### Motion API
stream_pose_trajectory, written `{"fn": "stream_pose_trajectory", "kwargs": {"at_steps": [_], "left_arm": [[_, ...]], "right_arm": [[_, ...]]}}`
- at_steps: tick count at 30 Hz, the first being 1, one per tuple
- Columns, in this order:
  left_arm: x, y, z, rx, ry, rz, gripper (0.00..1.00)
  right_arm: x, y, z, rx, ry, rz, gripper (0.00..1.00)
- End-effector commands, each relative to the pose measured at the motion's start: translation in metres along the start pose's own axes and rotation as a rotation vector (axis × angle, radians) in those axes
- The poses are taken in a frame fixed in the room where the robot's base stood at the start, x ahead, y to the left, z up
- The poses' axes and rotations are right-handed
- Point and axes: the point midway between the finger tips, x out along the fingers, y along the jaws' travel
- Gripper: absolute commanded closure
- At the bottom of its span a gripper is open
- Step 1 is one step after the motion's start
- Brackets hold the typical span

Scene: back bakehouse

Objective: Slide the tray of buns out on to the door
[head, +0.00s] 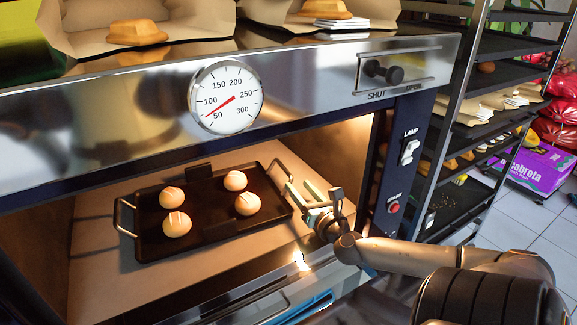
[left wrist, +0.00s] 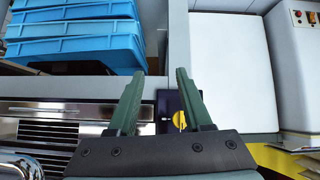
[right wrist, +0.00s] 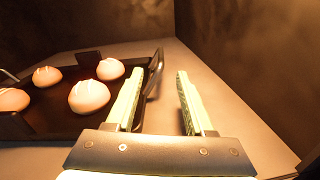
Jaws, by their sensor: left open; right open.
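The black tray (head: 215,237) lies in the open oven on the pale oven floor. It carries several pale scored buns (head: 177,224) and has a wire handle at each end. My right gripper (head: 304,190) is inside the oven at the tray's right end, close to the right handle (head: 281,165). In the right wrist view the open fingers (right wrist: 157,92) have nothing between them, and the handle (right wrist: 154,74) shows beside the left finger. My left gripper (left wrist: 176,85) is open and empty, outside the head view. I cannot clearly make out the door below the opening's front edge.
The oven front has a round dial (head: 225,97) above the opening and a lamp switch (head: 409,152) to its right. A rack (head: 480,100) stands at the right. Blue crates (left wrist: 75,45) show in the left wrist view. The oven floor in front of the tray is clear.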

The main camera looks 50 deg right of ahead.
Motion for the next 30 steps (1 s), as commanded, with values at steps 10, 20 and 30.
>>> {"fn": "stream_pose_trajectory", "kwargs": {"at_steps": [10, 20, 30], "left_arm": [[0.005, 0.004, -0.002, 0.003, 0.011, 0.010, 0.50], [0.009, 0.005, -0.004, 0.007, 0.014, 0.016, 0.50], [0.010, 0.006, -0.003, 0.009, 0.012, 0.020, 0.50]], "right_arm": [[0.045, 0.000, 0.000, 0.000, -0.004, 0.000, 0.47], [0.081, 0.000, 0.000, 0.002, -0.003, -0.001, 0.47], [0.099, 0.000, 0.000, 0.000, 0.000, 0.000, 0.47]]}}
